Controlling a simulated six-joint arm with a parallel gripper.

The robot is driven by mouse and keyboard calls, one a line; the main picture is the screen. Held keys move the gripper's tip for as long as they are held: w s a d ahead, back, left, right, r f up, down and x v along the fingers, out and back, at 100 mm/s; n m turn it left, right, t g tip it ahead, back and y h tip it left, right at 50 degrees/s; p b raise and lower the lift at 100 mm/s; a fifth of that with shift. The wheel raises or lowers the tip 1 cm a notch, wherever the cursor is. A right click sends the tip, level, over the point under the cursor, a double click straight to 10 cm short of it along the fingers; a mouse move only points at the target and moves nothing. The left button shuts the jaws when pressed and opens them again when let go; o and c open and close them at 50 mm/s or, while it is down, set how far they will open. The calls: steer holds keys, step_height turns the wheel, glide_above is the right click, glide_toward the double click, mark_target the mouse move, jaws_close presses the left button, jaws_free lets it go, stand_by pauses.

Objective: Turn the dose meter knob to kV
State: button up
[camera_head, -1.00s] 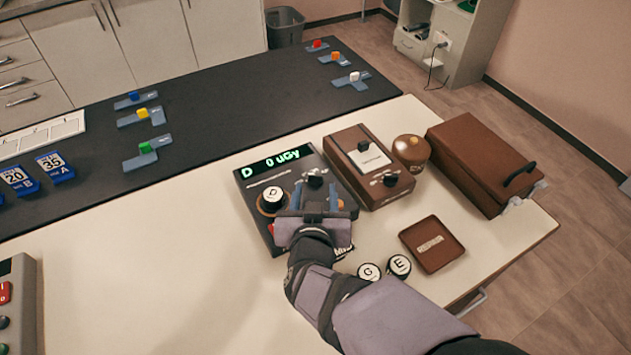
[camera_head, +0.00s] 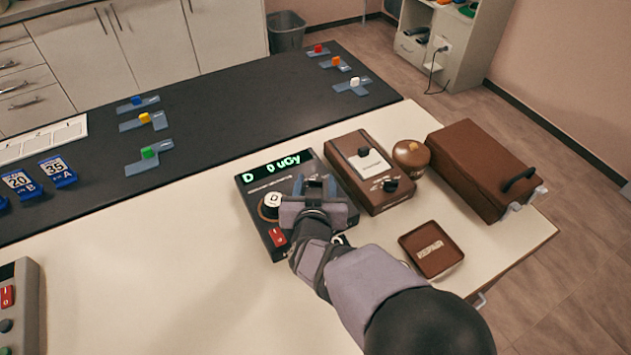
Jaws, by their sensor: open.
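The dose meter (camera_head: 263,182) is a dark box on the light table, its green display reading "D 0 uGy". A round white disc marked D (camera_head: 273,200) sits on its left side, and a red switch (camera_head: 277,237) is at its front left corner. My gripper (camera_head: 316,186) is over the right part of the meter, jaws open, pointing away from the camera. The meter's knob is hidden by or between the fingers, so I cannot tell its pointer direction or whether the fingers touch it.
A brown box with a dark knob (camera_head: 390,186) stands close to the right of the meter. Beyond it are a round brown pot (camera_head: 411,155) and a large brown case (camera_head: 480,170). A brown square tray (camera_head: 415,238) lies in front.

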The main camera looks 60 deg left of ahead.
steer(key=c, duration=1.1)
steer(key=shift+o, duration=0.2)
